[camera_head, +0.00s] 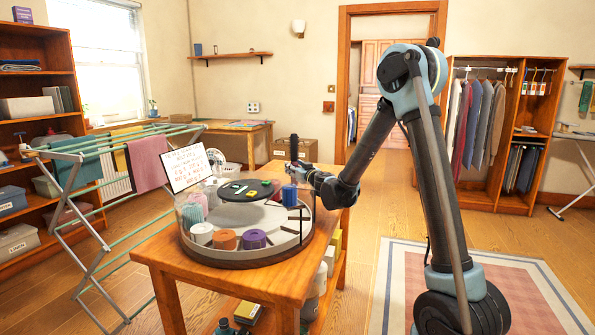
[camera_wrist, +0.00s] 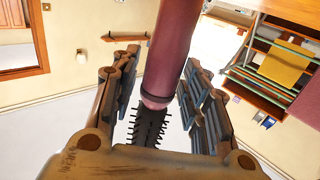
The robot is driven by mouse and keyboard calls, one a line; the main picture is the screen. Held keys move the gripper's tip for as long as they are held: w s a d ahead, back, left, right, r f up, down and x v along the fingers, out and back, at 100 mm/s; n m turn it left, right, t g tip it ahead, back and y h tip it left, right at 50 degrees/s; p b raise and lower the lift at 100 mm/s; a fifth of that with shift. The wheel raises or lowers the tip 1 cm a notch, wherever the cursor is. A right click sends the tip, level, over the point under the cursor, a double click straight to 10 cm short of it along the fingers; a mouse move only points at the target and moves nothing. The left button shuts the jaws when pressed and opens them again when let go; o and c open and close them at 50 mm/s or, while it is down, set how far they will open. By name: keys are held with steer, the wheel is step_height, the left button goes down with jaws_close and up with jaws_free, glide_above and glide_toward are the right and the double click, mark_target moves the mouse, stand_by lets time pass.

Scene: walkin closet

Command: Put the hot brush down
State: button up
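My gripper (camera_wrist: 160,75) has its two fingers on either side of the hot brush and appears shut on it. The hot brush (camera_wrist: 172,45) has a dark maroon barrel or handle and black bristles, which point toward the palm in the wrist view. In the head view, the dark upright brush (camera_head: 293,148) shows at my gripper (camera_head: 297,170), above the right back of a round divided carousel (camera_head: 240,258). The carousel stands on a wooden table (camera_head: 165,262). Part of the brush is hidden by my gripper in the head view.
The carousel holds an orange roll (camera_head: 225,239), a purple roll (camera_head: 254,239), and a blue item (camera_head: 289,195). A dark round upper tier (camera_head: 246,196) carries small items, with a handwritten sign (camera_head: 187,167) behind. A drying rack (camera_head: 90,185) stands left.

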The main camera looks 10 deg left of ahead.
stand_by(0.3)
steer(key=v, duration=1.2)
